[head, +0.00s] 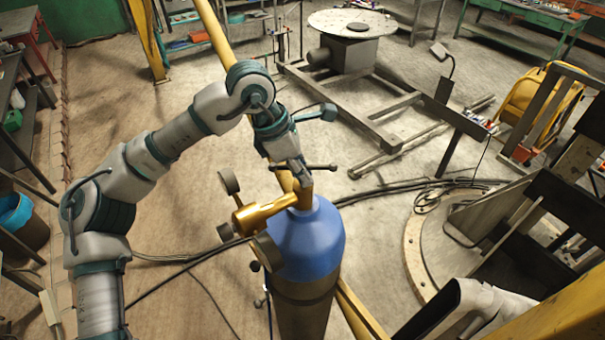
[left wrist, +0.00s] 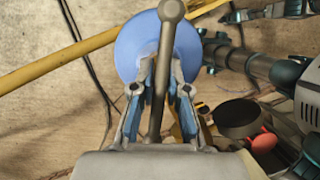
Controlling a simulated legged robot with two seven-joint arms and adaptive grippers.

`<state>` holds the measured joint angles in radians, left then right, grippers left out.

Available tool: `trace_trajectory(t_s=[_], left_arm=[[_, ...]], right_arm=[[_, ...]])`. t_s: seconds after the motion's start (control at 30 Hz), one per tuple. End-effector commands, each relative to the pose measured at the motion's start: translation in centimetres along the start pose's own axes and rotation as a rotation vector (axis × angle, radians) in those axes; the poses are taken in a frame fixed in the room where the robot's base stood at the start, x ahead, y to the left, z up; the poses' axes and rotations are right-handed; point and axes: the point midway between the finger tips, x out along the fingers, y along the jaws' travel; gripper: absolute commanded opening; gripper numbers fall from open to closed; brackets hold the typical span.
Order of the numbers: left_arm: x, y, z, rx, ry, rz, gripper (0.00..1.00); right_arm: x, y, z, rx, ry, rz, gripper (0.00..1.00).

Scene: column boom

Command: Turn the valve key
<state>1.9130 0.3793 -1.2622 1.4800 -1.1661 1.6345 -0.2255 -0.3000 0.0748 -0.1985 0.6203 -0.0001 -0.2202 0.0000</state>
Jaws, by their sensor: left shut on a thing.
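The valve key is a dark thin bar with a ball end (head: 320,167), lying across the top of the blue-topped gas cylinder (head: 312,245). My left gripper (head: 301,178) is above the cylinder's neck and shut on the key. In the left wrist view the key (left wrist: 167,45) runs between the two fingers of the left gripper (left wrist: 160,72), its ball end sticking out past the tips over the blue cylinder top (left wrist: 133,50). A brass regulator (head: 262,212) sits at the cylinder's neck. The fingers partly hide the key's middle in the head view.
Two round gauges, one upper (head: 229,181) and one lower (head: 266,252), stick out left of the cylinder. Dark cables (head: 400,187) cross the floor. A metal frame with a round-topped stand (head: 350,24) is behind. Open floor (head: 200,215) lies left of the cylinder.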

Motion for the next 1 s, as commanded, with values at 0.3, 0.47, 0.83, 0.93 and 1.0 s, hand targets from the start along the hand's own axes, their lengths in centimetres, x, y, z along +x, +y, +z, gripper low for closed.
trace_trajectory(t_s=[0.3, 0.47, 0.83, 0.93, 1.0], left_arm=[[0.2, 0.1, -0.1, -0.241, -0.003, 0.107, 0.00], [0.1, 0.1, 0.0, -0.364, -0.005, 0.159, 0.00], [-0.1, 0.1, 0.0, -0.571, -0.005, 0.242, 0.00], [-0.1, 0.1, 0.1, -0.602, -0.005, 0.255, 0.00], [-0.2, 0.1, 0.0, -0.616, -0.005, 0.261, 0.00]], right_arm=[[2.9, -0.3, 0.3, -0.002, -0.001, -0.003, 0.00], [4.0, 0.1, 0.5, -0.004, -0.002, 0.002, 0.00], [5.5, 0.5, 0.8, -0.004, -0.004, 0.006, 0.00], [5.6, 0.5, 0.8, -0.004, -0.004, 0.006, 0.00], [5.7, 0.5, 0.8, -0.004, -0.004, 0.006, 0.00]])
